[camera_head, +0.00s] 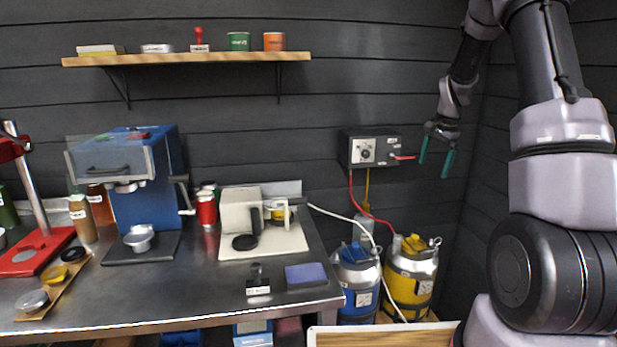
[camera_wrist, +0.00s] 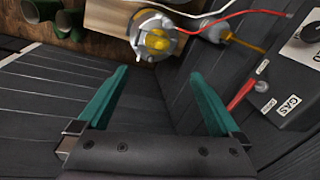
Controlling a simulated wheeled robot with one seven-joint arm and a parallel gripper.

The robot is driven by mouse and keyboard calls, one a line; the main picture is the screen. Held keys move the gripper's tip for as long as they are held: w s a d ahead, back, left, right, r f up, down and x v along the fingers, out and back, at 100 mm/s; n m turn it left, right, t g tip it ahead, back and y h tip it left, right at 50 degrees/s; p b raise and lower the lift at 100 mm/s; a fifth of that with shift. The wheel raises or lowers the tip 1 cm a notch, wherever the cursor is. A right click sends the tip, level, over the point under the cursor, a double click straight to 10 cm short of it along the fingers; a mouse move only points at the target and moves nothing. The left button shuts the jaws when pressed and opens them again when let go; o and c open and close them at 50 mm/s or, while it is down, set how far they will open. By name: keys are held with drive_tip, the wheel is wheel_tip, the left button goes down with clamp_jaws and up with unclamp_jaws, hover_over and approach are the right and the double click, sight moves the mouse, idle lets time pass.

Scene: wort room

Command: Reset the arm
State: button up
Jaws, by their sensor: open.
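My gripper (camera_head: 436,158) has teal fingers and hangs in the air at the right of the head view, to the right of the dark wall box. The fingers are apart with nothing between them. In the wrist view my gripper (camera_wrist: 158,92) is also open and empty, with dark plank wall behind it. My arm comes down from the upper right of the head view.
The wall box (camera_head: 370,149) with a dial has red and yellow hoses. Below stand a blue keg (camera_head: 357,285) and a yellow keg (camera_head: 411,278). A steel counter (camera_head: 200,285) at left holds a blue machine (camera_head: 143,185). A shelf (camera_head: 190,58) hangs above.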

drive_tip(key=s+a+r+n+t, duration=0.1)
drive_tip(key=s+a+r+n, duration=0.1)
drive_tip(key=s+a+r, duration=0.4)
drive_tip(key=s+a+r+n+t, duration=0.1)
drive_tip(key=s+a+r+n, duration=0.15)
drive_tip(key=s+r, duration=0.65)
drive_tip(key=s+a+r+n+t, duration=0.1)
drive_tip(key=s+a+r+n, duration=0.1)
drive_tip(key=s, duration=0.7)
drive_tip(key=s+a+r+n+t+y, duration=0.1)
drive_tip(key=s+a+r+n, duration=0.1)
drive_tip(key=s, duration=0.8)
drive_tip(key=shift+a+r+t, duration=0.4)
drive_tip(key=shift+a+r, duration=0.2)
drive_tip(key=shift+a, duration=0.6)
drive_tip(key=shift+c, duration=0.3)
